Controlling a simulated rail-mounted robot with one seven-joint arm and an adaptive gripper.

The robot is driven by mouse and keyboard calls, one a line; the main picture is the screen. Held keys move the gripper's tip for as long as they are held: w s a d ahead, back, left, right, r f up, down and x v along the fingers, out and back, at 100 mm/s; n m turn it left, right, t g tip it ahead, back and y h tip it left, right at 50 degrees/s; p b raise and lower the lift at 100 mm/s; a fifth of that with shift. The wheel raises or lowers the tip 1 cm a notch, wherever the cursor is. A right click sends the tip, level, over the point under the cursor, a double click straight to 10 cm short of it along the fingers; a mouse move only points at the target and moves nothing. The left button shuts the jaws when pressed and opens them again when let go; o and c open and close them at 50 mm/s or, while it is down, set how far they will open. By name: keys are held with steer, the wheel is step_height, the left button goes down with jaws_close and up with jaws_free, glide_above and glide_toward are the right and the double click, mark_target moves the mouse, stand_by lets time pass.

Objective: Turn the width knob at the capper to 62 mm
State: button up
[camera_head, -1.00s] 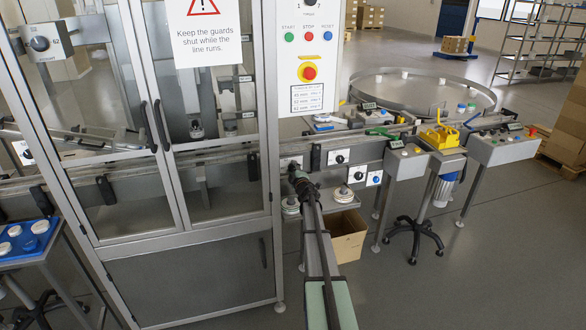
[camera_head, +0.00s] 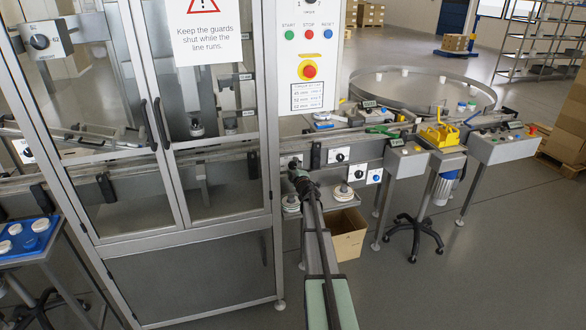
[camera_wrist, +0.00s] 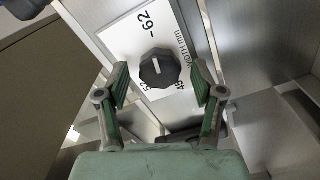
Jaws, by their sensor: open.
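The width knob (camera_wrist: 160,68) is a dark, round, lobed knob on a white plate (camera_wrist: 134,38) marked WIDTH mm, with 62, 52 and 45 around it. A short white mark shows on its face, near the middle; which number it points to is hard to tell. My gripper (camera_wrist: 160,82) is open, with one green-padded finger on each side of the knob and gaps between.
Other knob plates (camera_head: 339,155) sit to the right on the same rail. The guarded cabinet (camera_head: 205,265) stands close on the left.

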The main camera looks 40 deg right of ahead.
steer(key=v, duration=1.1)
steer(key=shift+s+a, duration=0.15)
steer(key=shift+s, duration=0.1)
